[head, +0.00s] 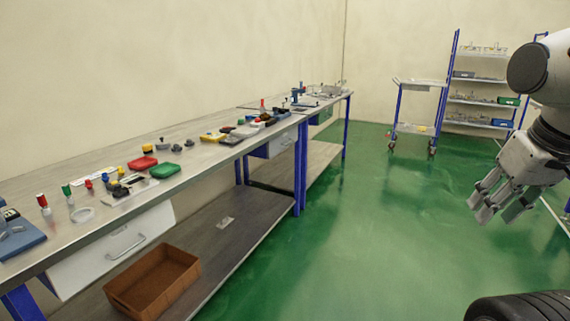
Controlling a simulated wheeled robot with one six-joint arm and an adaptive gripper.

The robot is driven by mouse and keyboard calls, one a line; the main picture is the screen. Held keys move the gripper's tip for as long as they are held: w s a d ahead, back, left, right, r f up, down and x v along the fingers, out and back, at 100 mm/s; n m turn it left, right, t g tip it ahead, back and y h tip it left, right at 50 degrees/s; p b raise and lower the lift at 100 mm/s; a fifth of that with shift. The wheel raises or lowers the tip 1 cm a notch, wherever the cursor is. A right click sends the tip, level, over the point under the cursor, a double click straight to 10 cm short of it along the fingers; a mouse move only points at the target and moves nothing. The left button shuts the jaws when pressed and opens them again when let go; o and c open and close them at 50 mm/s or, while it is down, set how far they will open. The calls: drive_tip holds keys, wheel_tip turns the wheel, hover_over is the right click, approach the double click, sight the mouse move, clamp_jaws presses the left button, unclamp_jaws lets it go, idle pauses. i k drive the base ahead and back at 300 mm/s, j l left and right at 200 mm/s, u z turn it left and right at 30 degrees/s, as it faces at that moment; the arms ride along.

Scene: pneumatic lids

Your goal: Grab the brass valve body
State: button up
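Many small parts lie along the long workbench (215,156) on the left. I cannot pick out the brass valve body with certainty at this distance. My gripper (497,206) hangs at the right, over the green floor and well away from the bench. Its fingers are spread, with nothing seen between them.
A brown bin (153,282) stands on the lower shelf. A cart (419,84) and a blue-framed rack (484,80) are at the back. The green floor (375,225) between is clear.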

sight(265, 116)
drive_tip(key=i+z, duration=0.2)
drive_tip(key=i, duration=1.8)
drive_tip(key=i+u, duration=0.25)
drive_tip(key=i, duration=0.15)
drive_tip(key=i+l+u, duration=0.2)
drive_tip(key=i, duration=0.2)
drive_tip(key=i+l+u, duration=0.25)
drive_tip(key=i, duration=0.15)
drive_tip(key=i+l+u, duration=0.95)
